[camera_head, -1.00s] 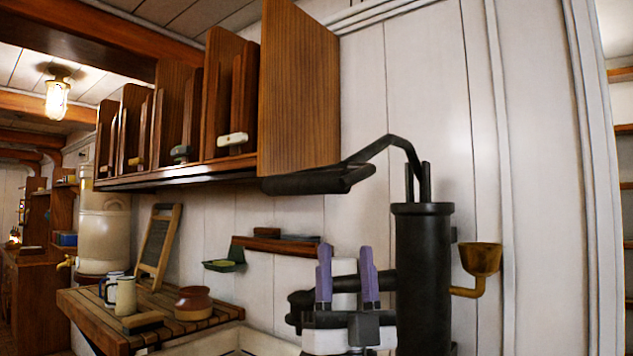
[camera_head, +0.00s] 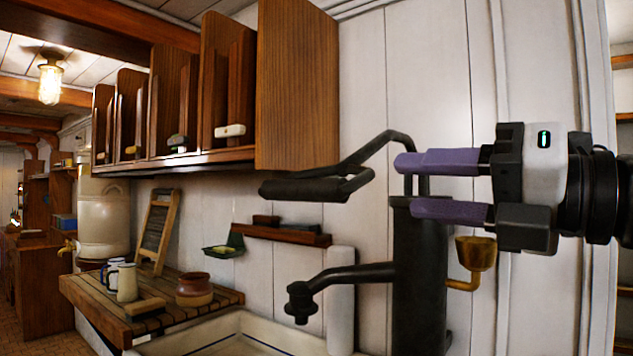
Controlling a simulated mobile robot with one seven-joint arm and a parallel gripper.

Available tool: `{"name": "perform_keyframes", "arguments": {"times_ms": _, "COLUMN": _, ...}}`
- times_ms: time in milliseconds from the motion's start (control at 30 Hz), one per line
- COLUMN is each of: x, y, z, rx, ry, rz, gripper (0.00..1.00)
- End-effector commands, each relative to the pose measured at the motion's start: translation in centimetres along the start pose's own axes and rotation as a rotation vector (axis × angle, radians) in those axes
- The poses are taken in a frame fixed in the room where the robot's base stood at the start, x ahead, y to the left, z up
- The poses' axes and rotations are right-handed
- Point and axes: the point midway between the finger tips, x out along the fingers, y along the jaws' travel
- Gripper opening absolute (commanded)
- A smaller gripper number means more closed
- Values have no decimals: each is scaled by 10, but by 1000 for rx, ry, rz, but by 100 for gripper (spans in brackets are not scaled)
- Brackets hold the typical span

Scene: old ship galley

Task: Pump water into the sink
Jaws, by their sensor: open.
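The black hand pump (camera_head: 418,285) stands upright against the white wall at the right. Its bent handle (camera_head: 385,142) rises from the pump top and ends in a thick dark grip (camera_head: 305,188) toward the left. The spout (camera_head: 340,274) points left and its outlet hangs over the pale sink (camera_head: 215,335), whose near part is cut off by the frame. My gripper (camera_head: 408,186) comes in from the right, its two purple fingers apart and pointing left. The fingers overlap the pump top and handle in the picture. I cannot tell whether they touch. I see no water.
A brass funnel cup (camera_head: 476,255) sticks out right of the pump. A wooden cabinet (camera_head: 297,90) hangs above left. A slatted board (camera_head: 205,305) holds mugs and a brown pot (camera_head: 194,290).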

Motion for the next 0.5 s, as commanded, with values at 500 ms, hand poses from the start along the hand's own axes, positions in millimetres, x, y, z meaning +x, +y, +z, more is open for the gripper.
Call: {"name": "perform_keyframes", "arguments": {"times_ms": 500, "x": 55, "y": 5, "z": -9, "rx": -95, "ry": 53, "rz": -28, "gripper": 47}}
